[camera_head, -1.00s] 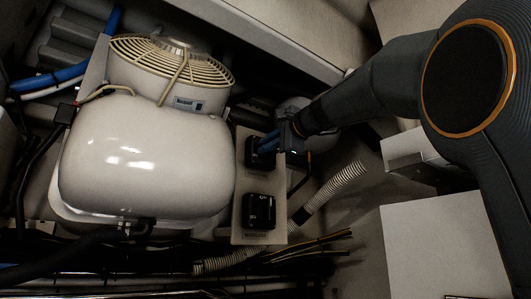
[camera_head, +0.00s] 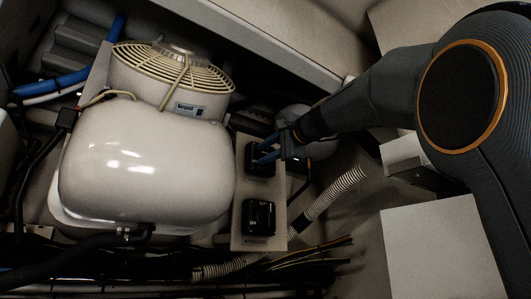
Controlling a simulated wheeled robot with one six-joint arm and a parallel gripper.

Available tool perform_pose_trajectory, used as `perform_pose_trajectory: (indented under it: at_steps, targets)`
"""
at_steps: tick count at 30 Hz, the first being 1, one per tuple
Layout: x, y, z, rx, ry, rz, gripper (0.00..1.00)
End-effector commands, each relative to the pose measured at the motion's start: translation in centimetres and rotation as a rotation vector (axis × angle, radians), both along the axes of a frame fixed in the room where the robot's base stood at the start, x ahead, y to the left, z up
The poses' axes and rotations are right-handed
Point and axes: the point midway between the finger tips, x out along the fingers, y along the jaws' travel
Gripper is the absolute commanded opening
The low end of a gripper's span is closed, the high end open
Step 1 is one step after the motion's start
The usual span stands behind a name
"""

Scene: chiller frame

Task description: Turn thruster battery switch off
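Two black rotary switches sit on a pale upright panel (camera_head: 242,190) beside the white compressor. The upper switch (camera_head: 252,168) is partly covered by my gripper. The lower switch (camera_head: 258,217) is in clear view, with a label below it too small to read surely. My gripper (camera_head: 265,152) reaches in from the right, its blue fingertips at the upper switch's knob. The two fingers look apart, but I cannot tell whether they press on the knob. The knob's setting is hidden, and I cannot tell which switch is the thruster battery one.
The white rounded compressor (camera_head: 145,172) with a beige fan grille (camera_head: 172,66) stands left of the panel. A ribbed hose (camera_head: 330,200) and loose cables (camera_head: 310,248) lie to the right and below. A pale box (camera_head: 445,240) stands at the lower right.

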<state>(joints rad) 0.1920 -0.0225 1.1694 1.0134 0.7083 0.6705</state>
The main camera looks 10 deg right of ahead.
Motion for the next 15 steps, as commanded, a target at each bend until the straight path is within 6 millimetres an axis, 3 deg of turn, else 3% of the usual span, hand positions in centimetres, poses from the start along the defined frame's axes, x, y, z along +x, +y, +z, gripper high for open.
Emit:
perform_pose_trajectory:
  at_steps: [8,15]
  targets:
    - [-0.4,-0.2,0.0,0.002,-0.001,-0.001,0.29]
    - [-3.5,-1.6,0.0,0.0,-0.002,-0.003,0.29]
